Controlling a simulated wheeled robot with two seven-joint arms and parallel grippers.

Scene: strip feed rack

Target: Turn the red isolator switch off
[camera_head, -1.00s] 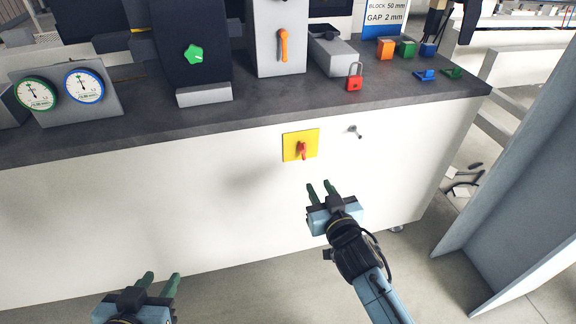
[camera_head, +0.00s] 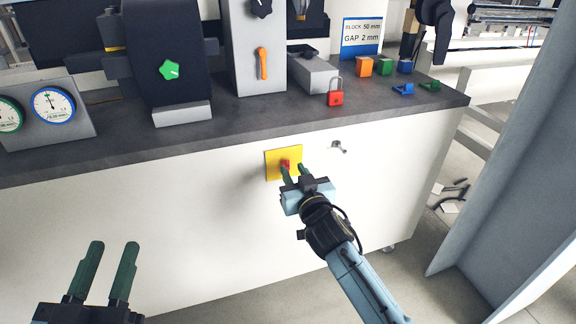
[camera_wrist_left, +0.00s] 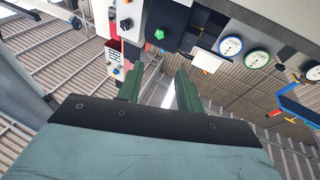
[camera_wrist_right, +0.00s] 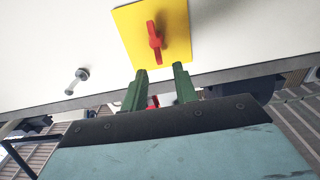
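The red isolator switch (camera_head: 285,164) is a red handle on a square yellow plate (camera_head: 271,158) on the bench's white front panel. In the right wrist view the red handle (camera_wrist_right: 154,36) stands nearly upright, slightly tilted, on the yellow plate (camera_wrist_right: 178,22). My right gripper (camera_head: 293,172) is open and empty, its green fingers just in front of the plate's lower right part. In the right wrist view its fingertips (camera_wrist_right: 160,68) lie just short of the handle, on either side of its line. My left gripper (camera_head: 110,244) is open and empty at the lower left, away from the switch.
A key-like metal fitting (camera_head: 338,147) sticks out of the panel right of the plate. A red padlock (camera_head: 336,97) stands on the dark worktop (camera_head: 235,118) above. A grey upright panel (camera_head: 500,170) stands on the right.

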